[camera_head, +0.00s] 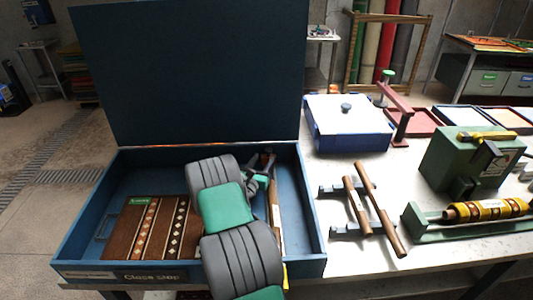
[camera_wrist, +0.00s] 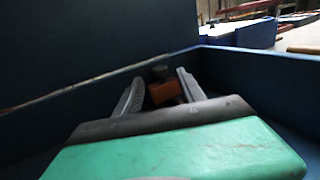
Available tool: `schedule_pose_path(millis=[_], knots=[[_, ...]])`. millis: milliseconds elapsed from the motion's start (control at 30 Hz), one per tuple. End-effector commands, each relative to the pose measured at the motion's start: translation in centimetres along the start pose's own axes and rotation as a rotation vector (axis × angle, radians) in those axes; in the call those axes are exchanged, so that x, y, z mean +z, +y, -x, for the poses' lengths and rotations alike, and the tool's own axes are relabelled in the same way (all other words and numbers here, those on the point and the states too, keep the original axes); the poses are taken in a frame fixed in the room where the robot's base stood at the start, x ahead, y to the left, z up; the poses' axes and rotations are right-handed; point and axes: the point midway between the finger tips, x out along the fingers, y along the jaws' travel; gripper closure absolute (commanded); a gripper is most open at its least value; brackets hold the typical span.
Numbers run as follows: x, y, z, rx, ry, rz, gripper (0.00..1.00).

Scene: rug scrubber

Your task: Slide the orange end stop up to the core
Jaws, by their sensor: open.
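The orange end stop (camera_wrist: 164,92) shows in the wrist view as a small orange-brown block with a dark knob on top. It sits between the two grey fingers of my gripper (camera_wrist: 160,88), with gaps visible beside it. My gripper is open. In the head view my gripper (camera_head: 262,172) is inside the blue box, near its back right corner, and my arm and fingers mostly hide the end stop. A brown rod (camera_head: 276,208), possibly the core, lies along the right side of the box, partly hidden by my arm. Contact between it and the stop cannot be told.
The blue box (camera_head: 312,222) has a tall raised lid (camera_head: 190,70). A dark patterned rug (camera_head: 150,235) lies in its left half. Right of the box are rods on stands (camera_head: 357,205), a blue-white case (camera_head: 348,125), and a green machine (camera_head: 465,160) with a yellow roll (camera_head: 485,209).

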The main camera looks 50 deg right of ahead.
Motion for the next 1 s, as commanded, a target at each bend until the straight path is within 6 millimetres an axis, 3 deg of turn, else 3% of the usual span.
schedule_pose_path(millis=[100, 233, 533, 1000], knots=[[0.3, -0.1, -2.4, -0.004, 0.000, -0.004, 0.53], [0.1, -0.1, -4.1, -0.002, 0.001, -0.004, 0.53], [0.0, 0.0, -4.7, 0.000, 0.002, -0.004, 0.53], [0.0, 0.1, -4.7, 0.000, 0.003, -0.005, 0.91]])
